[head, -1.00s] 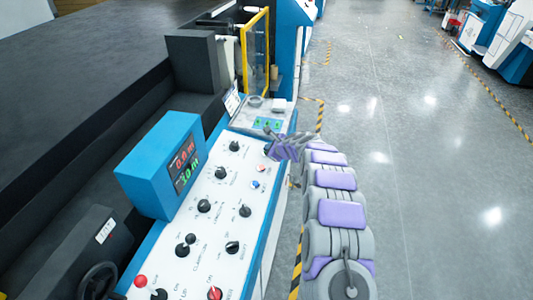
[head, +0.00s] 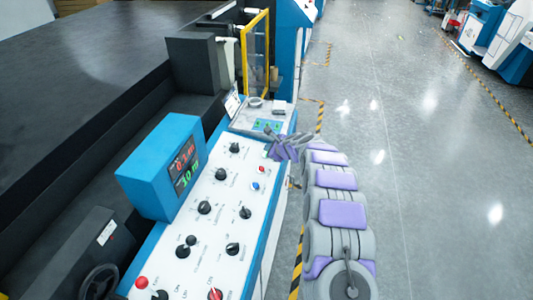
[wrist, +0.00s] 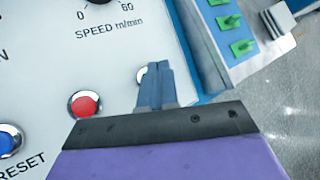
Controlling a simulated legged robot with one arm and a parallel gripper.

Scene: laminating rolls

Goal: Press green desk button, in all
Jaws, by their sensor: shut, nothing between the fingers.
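Several small green buttons or switches sit on a teal strip on the desk at the far end of the machine, in the head view (head: 267,125). In the wrist view, green ones (wrist: 242,47) show at the upper right, apart from my fingertips. My gripper (wrist: 153,68) is shut and empty, over the white panel, left of the green strip. In the head view my gripper (head: 270,138) is near the panel's right edge, just below the green strip. Whether it touches the panel cannot be told.
A red button (wrist: 85,104) and a blue button (wrist: 8,140) lie left of my fingers in the wrist view. The white panel (head: 215,215) carries several black knobs. A blue display box (head: 160,165) stands at its left. Open floor (head: 420,200) lies to the right.

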